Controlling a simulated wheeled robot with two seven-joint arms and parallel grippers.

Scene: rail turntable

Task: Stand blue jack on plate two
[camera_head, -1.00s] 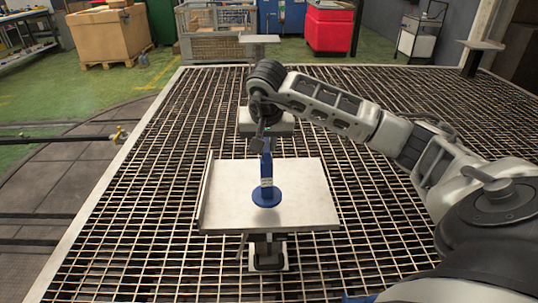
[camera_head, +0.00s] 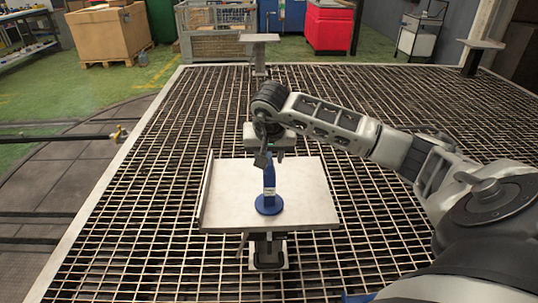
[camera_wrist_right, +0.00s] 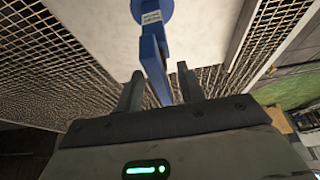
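The blue jack (camera_head: 269,183) stands upright on the pale square plate (camera_head: 228,190) in front of me, its round base flat near the plate's middle. It has a small white label low on its post. My right gripper (camera_head: 263,158) is at the top of the post. In the right wrist view my right gripper (camera_wrist_right: 160,88) has its two fingers apart, with the jack's post (camera_wrist_right: 153,55) between them and a gap on each side. I cannot tell which plate is numbered two. My left gripper is not in view.
More plates on posts stand at the far edge (camera_head: 259,38) and far right (camera_head: 482,43). Open metal grating (camera_head: 400,230) surrounds the plates. A raised lip (camera_head: 205,190) runs along the near plate's left side.

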